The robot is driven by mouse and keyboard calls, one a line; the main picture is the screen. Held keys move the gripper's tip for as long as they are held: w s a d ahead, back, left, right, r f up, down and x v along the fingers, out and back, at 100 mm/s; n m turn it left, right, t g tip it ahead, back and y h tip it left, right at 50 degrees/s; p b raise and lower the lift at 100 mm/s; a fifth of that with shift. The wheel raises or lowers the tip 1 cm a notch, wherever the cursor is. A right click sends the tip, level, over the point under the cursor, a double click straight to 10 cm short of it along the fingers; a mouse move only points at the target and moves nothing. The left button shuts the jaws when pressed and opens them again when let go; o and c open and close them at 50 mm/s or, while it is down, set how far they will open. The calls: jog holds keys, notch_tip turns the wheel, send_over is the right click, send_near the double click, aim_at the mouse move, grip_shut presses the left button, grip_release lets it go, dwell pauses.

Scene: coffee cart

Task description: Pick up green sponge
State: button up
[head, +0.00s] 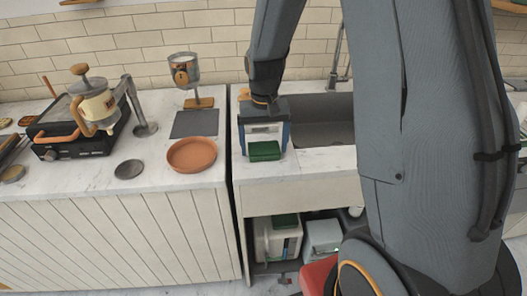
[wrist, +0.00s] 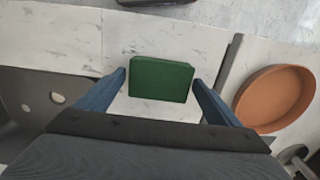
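In the wrist view the green sponge (wrist: 161,80) is a dark green block centred between my fingertips. My gripper (head: 264,143) points down over it with its blue fingers spread wide. In the wrist view my gripper (wrist: 160,79) has one finger on each side of the sponge, with only small gaps at its ends. I cannot tell whether the fingertips are level with the sponge or still above it. Nothing is held.
The sink (head: 325,122) lies behind and right of the sponge. A terracotta dish (head: 192,155) sits on the left counter, across a dark gap (head: 236,165). A coffee press (head: 96,105) stands farther left.

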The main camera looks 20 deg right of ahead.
aim_at(264, 147)
jog(key=c, duration=0.8)
notch_tip(264, 147, up, 10)
jog(key=shift+r+b, duration=0.1)
jog(key=shift+b, duration=1.1)
